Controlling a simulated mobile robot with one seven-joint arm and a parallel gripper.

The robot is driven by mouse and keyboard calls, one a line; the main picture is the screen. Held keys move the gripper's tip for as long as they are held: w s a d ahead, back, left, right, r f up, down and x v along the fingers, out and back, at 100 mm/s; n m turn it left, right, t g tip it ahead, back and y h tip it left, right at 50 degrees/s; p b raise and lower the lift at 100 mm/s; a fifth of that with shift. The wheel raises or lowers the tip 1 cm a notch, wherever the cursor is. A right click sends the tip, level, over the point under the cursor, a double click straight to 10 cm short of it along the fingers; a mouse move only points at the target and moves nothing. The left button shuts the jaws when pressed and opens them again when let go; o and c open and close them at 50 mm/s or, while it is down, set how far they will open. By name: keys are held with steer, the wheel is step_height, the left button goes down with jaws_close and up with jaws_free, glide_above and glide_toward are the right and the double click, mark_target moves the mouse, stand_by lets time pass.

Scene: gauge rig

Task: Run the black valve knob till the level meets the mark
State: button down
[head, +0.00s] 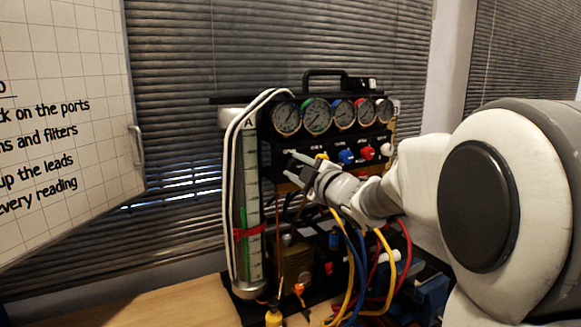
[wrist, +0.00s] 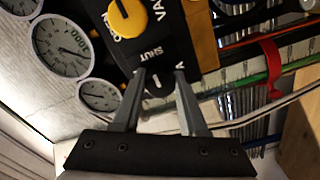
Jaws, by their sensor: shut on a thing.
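My gripper (head: 298,170) is at the left end of the valve panel in the head view. In the wrist view its fingertips (wrist: 160,78) close on a small dark part with a white line, just under the word SHUT. I take this for the black valve knob (wrist: 157,88); the fingers hide much of it. The upright sight tube (head: 252,185) stands left of my gripper with a red band, the mark (head: 248,231), around it. A thin green strip (head: 243,215) shows above and below the band. Whether its top is the level, I cannot tell.
A row of dials (head: 315,116) sits above the panel. Yellow (wrist: 128,17), blue (head: 346,156), red (head: 367,152) and white (head: 388,149) knobs are close to my gripper. Coloured hoses (head: 352,265) hang below my wrist. White tubing (head: 229,190) runs beside the sight tube.

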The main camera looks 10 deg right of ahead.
steer(key=shift+c, duration=2.2)
jaws_free()
